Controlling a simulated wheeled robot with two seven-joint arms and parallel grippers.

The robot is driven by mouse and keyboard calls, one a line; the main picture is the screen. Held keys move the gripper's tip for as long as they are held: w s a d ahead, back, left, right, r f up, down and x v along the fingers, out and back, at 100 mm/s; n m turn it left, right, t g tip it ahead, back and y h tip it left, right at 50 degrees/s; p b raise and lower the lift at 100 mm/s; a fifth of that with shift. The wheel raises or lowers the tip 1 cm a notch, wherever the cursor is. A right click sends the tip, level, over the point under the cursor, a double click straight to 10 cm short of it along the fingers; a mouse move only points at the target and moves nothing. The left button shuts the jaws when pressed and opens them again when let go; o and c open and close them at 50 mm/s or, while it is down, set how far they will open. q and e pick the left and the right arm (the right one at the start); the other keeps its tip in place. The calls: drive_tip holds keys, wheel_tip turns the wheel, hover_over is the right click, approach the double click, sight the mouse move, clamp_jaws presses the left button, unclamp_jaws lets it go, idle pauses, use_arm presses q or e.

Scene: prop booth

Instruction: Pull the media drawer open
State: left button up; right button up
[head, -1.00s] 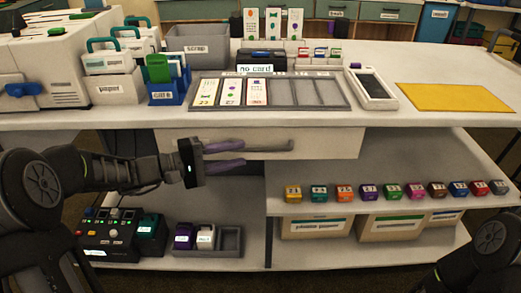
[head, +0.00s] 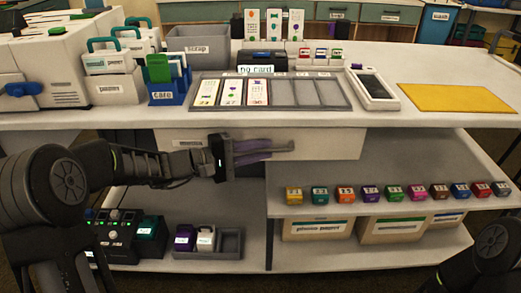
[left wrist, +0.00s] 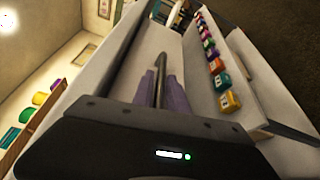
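The drawer (head: 335,143) under the counter has a pale front and a grey bar handle (head: 284,149). It looks closed; a label at its left end is partly covered by my arm and too blurred to read. My left gripper (head: 268,151) is at the handle, its purple fingers on either side of the bar. In the left wrist view the handle (left wrist: 161,75) runs between the fingers (left wrist: 161,88) with no clear gap, so the gripper looks shut on it. Only part of my right arm shows at the lower right; its gripper is out of view.
The counter (head: 440,130) above holds a card tray (head: 322,92), a tablet-like device (head: 373,88) and a yellow sheet (head: 455,97). A row of small coloured blocks (head: 369,193) stands on the shelf at right. A black control box (head: 118,236) is below my left arm.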

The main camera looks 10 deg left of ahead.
use_arm(q)
clamp_jaws()
idle(1.0)
